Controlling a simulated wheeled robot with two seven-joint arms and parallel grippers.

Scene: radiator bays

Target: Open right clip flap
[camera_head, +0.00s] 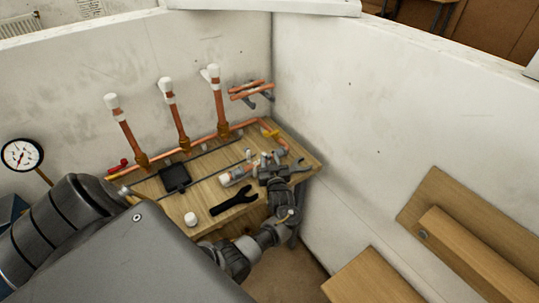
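Two short copper pipes (247,91) are on the back wall near the corner. Small dark grey clips (267,95) show at their right end. The clips are too small to tell whether a flap is open or shut. My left gripper (284,168) is over the right part of the wooden bench (205,189), below and apart from the clips. It is dark grey and blends with small parts around it, so I cannot tell its finger opening. My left forearm comes up from below the bench's front edge. My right gripper is not in view.
Three upright copper pipes with white caps (167,86) rise along the back of the bench. A black spanner (233,199), a black square piece (174,177) and a white cap (190,218) lie on it. A gauge (22,154) is left; wooden boards (460,240) are right.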

